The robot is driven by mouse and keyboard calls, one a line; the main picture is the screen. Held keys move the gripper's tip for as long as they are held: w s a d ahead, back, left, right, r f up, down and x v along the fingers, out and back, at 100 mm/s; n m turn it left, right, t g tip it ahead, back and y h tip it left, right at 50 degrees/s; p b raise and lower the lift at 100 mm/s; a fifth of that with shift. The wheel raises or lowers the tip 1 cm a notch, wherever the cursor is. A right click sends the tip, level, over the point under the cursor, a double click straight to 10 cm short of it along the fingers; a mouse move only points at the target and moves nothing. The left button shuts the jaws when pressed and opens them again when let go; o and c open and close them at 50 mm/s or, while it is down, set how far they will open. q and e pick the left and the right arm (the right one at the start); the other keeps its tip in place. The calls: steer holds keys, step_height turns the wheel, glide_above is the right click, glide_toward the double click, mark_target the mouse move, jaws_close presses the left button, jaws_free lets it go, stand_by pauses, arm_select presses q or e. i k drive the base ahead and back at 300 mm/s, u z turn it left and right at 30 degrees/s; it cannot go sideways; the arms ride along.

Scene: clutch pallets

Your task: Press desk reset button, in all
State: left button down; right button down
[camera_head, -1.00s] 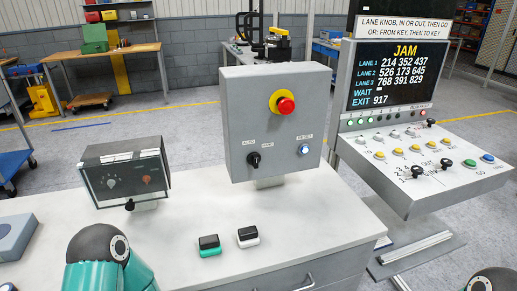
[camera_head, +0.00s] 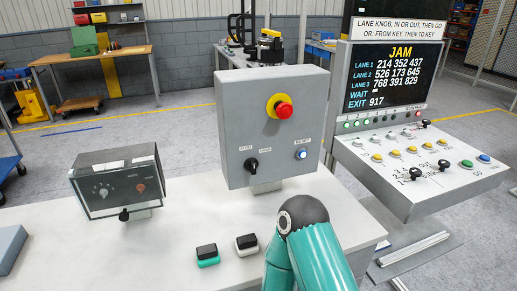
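The reset button (camera_head: 301,154) is a small round button with a pale blue-white glow, under a RESET label. It sits low on the right of the grey control box (camera_head: 232,115), which stands on the white desk (camera_head: 165,250). Nothing covers the button. A teal arm link of mine with a dark rounded joint rises in front of the desk, below and apart from the button. Neither gripper shows in the head view, so their states are hidden.
The box also carries a red mushroom button (camera_head: 284,110) and a black selector knob (camera_head: 252,163). A glass-fronted meter box (camera_head: 118,180) stands left. Green-and-black (camera_head: 207,255) and white-and-black (camera_head: 246,244) blocks lie in front. A sloped console (camera_head: 420,160) and JAM screen (camera_head: 392,78) stand right.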

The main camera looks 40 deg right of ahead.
mark_target(303, 153)
steer(key=z, duration=0.55)
steer(key=i, duration=0.1)
steer(key=u, duration=1.15)
steer(key=k, duration=0.5)
steer(key=u, duration=1.4)
steer(key=i, duration=0.1)
steer(key=z, duration=3.2)
steer(key=k, duration=0.25)
steer(key=u, duration=0.2)
steer(key=i, duration=0.55)
